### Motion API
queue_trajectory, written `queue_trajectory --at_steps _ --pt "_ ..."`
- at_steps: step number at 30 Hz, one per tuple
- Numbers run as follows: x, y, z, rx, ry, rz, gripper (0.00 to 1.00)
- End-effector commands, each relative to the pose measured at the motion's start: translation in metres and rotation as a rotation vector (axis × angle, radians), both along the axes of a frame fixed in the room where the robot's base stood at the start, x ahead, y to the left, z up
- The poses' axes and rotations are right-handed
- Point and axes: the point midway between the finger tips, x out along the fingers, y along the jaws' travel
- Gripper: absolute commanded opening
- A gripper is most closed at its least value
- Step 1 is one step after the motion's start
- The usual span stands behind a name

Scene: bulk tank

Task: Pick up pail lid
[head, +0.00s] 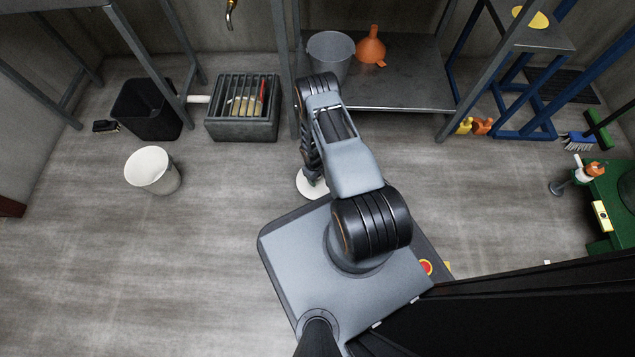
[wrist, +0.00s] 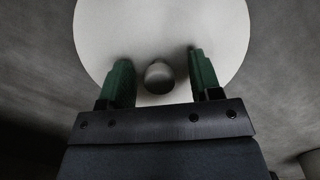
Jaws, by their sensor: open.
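The pail lid (wrist: 160,35) is a round pale disc with a small rounded knob (wrist: 159,77) at its middle. It fills the upper middle of the wrist view. In the head view the lid (head: 309,188) lies on the floor, partly hidden behind my arm. My gripper (wrist: 161,75) is open, with its green fingers over the lid, one on each side of the knob. A gap shows between the knob and each finger. I cannot tell how far above the lid the fingertips are.
A white pail (head: 152,171) stands on the floor at left. Behind it are a black bin (head: 147,108) and a grated grey box (head: 242,128). A shelf (head: 400,92) behind the lid holds a grey bucket (head: 330,58) and an orange funnel (head: 371,47). Floor between pail and lid is clear.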

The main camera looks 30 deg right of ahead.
Motion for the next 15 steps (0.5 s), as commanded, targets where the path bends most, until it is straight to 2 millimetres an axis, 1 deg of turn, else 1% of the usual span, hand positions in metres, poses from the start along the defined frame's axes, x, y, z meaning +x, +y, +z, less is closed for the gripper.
queue_trajectory --at_steps 1,6,15 --pt "-0.0001 -0.0001 -0.0024 0.000 0.000 0.000 0.58" --pt "0.0000 -0.0002 -0.0009 0.000 -0.001 0.000 0.58" --pt "0.0000 -0.0001 -0.0007 0.000 -0.001 -0.001 0.30"
